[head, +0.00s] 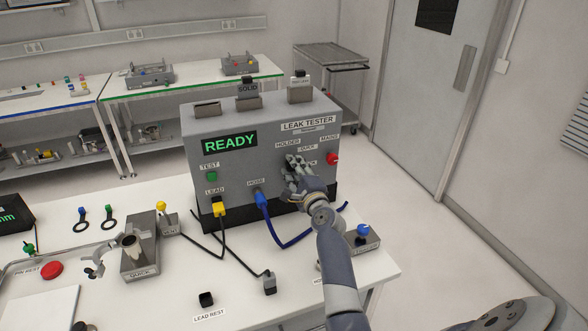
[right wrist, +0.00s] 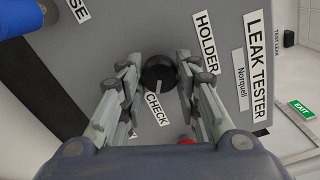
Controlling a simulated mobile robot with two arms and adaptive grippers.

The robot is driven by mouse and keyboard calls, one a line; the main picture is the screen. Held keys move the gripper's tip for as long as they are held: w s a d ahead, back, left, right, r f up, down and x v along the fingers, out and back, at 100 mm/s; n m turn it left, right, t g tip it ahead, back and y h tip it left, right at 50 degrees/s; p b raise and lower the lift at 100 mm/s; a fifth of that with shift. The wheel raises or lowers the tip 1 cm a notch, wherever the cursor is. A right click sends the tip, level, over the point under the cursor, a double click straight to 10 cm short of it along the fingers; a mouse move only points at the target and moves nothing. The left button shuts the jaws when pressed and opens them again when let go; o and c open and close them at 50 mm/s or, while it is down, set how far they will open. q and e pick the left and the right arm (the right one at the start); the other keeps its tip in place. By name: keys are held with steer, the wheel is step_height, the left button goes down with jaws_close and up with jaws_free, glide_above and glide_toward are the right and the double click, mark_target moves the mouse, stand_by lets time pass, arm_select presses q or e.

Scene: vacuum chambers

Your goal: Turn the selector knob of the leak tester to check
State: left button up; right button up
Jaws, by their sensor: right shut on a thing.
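The leak tester (head: 265,165) is a grey box on the white table, with a green READY display (head: 230,142). Its black selector knob (right wrist: 158,72) shows between the fingers of my right gripper in the right wrist view (right wrist: 158,80). The fingers are closed on its two sides. A pale mark at the knob's edge points toward the CHECK label (right wrist: 156,108); the HOLDER label (right wrist: 206,40) lies to its upper right. In the head view my right gripper (head: 295,163) is at the tester's front and hides the knob. My left gripper is out of view.
A red mains knob (head: 333,159) sits just right of my gripper. A yellow lead plug (head: 220,209) and a blue hose (head: 269,221) leave the tester's lower front. A grey block with a blue knob (head: 362,230) stands near my right forearm.

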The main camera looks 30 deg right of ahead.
steer(key=o, duration=1.1)
steer(key=shift+c, duration=0.2)
steer(key=v, duration=1.2)
steer(key=shift+a, duration=0.2)
